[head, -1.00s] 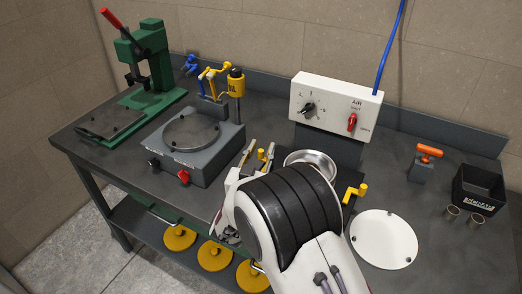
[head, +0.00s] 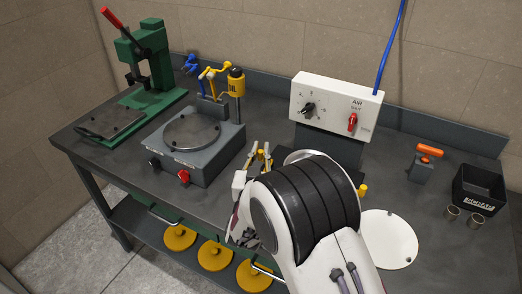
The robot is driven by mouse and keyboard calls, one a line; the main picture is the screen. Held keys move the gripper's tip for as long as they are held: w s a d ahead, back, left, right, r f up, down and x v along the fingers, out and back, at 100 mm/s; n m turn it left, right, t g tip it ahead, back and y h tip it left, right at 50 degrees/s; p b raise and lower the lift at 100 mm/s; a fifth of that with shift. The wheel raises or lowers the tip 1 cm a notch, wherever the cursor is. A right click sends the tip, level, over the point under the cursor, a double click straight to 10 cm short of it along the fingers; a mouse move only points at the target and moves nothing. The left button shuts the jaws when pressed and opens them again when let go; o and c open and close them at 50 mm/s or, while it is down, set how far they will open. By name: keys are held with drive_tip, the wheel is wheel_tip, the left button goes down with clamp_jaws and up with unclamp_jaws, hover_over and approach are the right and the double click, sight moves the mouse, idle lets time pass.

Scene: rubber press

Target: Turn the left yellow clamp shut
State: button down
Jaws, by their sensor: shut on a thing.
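The left yellow clamp (head: 261,154) shows as a small yellow piece between the fingertips of my gripper (head: 259,152). My gripper is shut on it, beside the left edge of the round metal dish (head: 295,156). My own wrist hides most of the dish, the gripper's body and the lower part of the clamp. The right yellow clamp (head: 362,191) shows only as a small yellow end at the right of my arm.
A grey hot plate unit (head: 205,165) with a red knob stands to the left. A white air control box (head: 337,103) stands behind. A round white plate (head: 388,238), an orange-handled tool (head: 428,151) and a black bin (head: 478,186) lie to the right.

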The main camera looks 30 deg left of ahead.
drive_tip(key=shift+s+d+n+g+y, duration=0.1)
drive_tip(key=shift+s+n+g+y, duration=0.15)
drive_tip(key=shift+n+g+y, duration=0.6)
drive_tip(key=shift+s+d+n+g+y, duration=0.1)
drive_tip(key=shift+s+n+g+y, duration=0.15)
drive_tip(key=shift+n+y, duration=0.7)
drive_tip(key=shift+m+y, duration=0.3)
drive_tip(key=shift+m, duration=0.1)
drive_tip(key=c, duration=2)
unclamp_jaws()
drive_tip(key=shift+c, duration=0.2)
drive_tip(key=shift+s, duration=0.1)
drive_tip(key=v, duration=1.1)
drive_tip(key=shift+s+d, duration=0.2)
drive_tip(key=shift+s, duration=0.1)
